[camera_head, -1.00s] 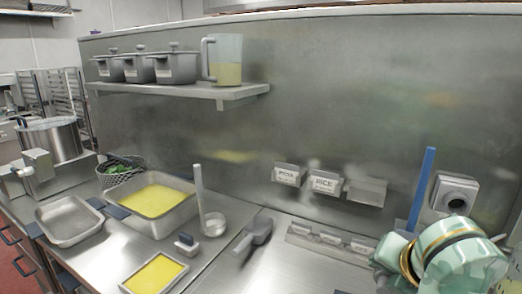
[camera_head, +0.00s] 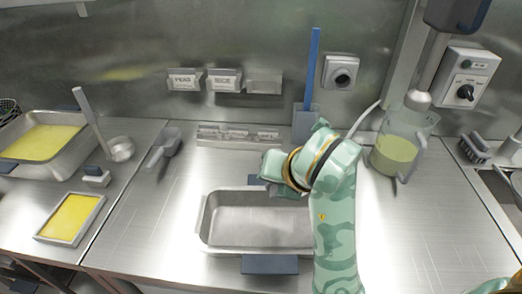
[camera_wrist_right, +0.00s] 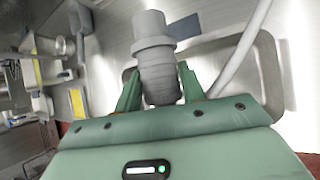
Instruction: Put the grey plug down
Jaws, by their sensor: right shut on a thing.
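My right gripper (camera_head: 270,168) is over the far edge of an empty steel tray (camera_head: 204,222) in the head view. In the wrist view my right gripper (camera_wrist_right: 157,88) is shut on the grey plug (camera_wrist_right: 153,55), a stepped, ribbed cylinder. Its narrow end points away from the gripper. A pale cable (camera_wrist_right: 243,45) runs down to the right finger; where it joins is hidden. In the head view the plug cannot be told apart from the gripper, and the cable (camera_head: 364,120) passes behind my arm. My left gripper is not in view.
A blue-handled tool (camera_head: 312,75) stands behind my gripper. A jug (camera_head: 398,150) of yellow liquid stands right.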

